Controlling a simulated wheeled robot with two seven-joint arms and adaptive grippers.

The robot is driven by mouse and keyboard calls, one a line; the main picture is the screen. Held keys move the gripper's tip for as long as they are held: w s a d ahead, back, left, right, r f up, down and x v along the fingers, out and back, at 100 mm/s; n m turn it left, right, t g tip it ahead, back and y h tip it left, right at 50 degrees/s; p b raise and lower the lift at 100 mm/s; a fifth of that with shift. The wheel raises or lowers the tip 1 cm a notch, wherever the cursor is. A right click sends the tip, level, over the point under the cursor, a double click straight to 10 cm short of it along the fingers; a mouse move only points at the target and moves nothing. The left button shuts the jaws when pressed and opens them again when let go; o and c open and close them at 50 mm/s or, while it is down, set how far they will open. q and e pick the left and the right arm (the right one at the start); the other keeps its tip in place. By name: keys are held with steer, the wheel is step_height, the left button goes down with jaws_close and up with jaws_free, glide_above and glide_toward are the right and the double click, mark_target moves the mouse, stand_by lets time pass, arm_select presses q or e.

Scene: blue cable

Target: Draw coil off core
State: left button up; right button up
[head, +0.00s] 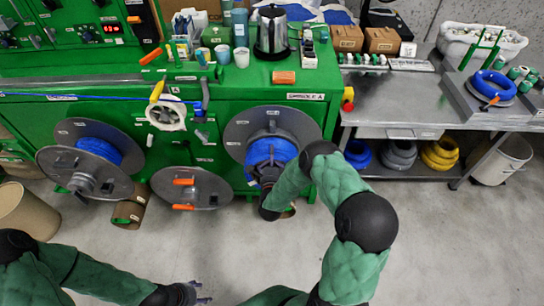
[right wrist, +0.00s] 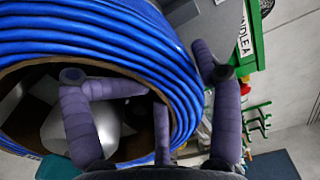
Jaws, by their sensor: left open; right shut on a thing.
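The blue cable coil (head: 268,152) sits at the large grey disc (head: 238,134) of the spindle on the green machine. In the right wrist view the coil (right wrist: 110,35) fills the upper left, its turns lying close together. Inside it shows a brown core edge (right wrist: 25,72) with a silvery hub (right wrist: 60,135) behind. My right gripper (right wrist: 150,68) is shut on the coil wall, with fingers inside the ring and one outside. In the head view my forearm partly hides this grip. My left gripper (head: 200,293) is open and empty, low over the floor.
Another reel with blue cable (head: 100,150) and a loose grey disc (head: 190,188) are to the left. A steel bench (head: 400,105) stands at the right, with blue, grey and yellow coils on its lower shelf. The floor (head: 440,225) at right is clear.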

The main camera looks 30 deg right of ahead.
steer(key=shift+s+a+r, duration=0.15)
steer(key=shift+s, duration=0.15)
stand_by(0.9)
steer(key=p+v, duration=0.2)
steer(key=v, duration=1.3)
steer(key=shift+s, duration=0.4)
stand_by(1.8)
steer(key=shift+a, duration=0.15)
steer(key=shift+a, duration=0.1)
